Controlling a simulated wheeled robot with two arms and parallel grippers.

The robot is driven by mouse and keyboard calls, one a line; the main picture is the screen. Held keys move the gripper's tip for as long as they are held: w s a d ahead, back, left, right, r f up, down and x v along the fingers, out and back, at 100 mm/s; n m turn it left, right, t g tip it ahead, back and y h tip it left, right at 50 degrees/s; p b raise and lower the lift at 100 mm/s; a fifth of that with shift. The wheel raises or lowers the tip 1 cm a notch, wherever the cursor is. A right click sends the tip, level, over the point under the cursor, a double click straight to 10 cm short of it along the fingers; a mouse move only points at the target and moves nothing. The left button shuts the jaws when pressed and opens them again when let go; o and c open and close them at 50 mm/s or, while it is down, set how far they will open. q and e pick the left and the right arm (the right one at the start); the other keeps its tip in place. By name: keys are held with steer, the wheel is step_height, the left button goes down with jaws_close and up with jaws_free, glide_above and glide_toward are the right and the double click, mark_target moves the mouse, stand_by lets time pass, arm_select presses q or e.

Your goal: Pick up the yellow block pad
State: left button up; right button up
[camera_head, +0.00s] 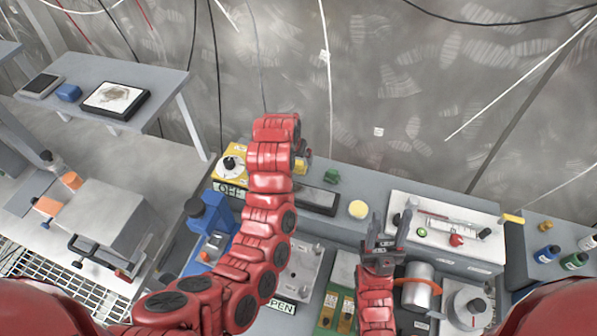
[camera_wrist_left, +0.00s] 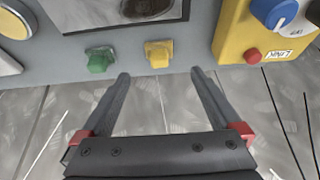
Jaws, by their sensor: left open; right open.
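A small yellow block (camera_wrist_left: 158,53) sits near the edge of a grey bench top in the left wrist view. In the head view the yellow block (camera_head: 301,166) is partly covered by my left arm. My left gripper (camera_wrist_left: 160,75) is open and empty. Its fingertips are below the block in the left wrist view, one toward each side, apart from it. My right gripper (camera_head: 385,235) is open and empty over the bench, in front of a white panel.
A small green block (camera_wrist_left: 99,60) sits next to the yellow block. A yellow box with a dial (camera_head: 232,165) stands to the left. A round yellow disc (camera_head: 358,209) and a dark tray (camera_head: 316,199) lie nearby. Blue equipment (camera_head: 208,222) stands left of my arm.

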mark_target(298, 162)
arm_select(q)
steer(key=shift+b+x, duration=0.4)
steer(key=shift+x, duration=1.2)
steer(key=b+x, duration=0.2)
steer(key=x, duration=0.3)
steer(key=shift+w, duration=0.1)
steer(key=shift+r, duration=0.1)
steer(key=shift+c, duration=1.3)
steer(key=c, duration=1.2)
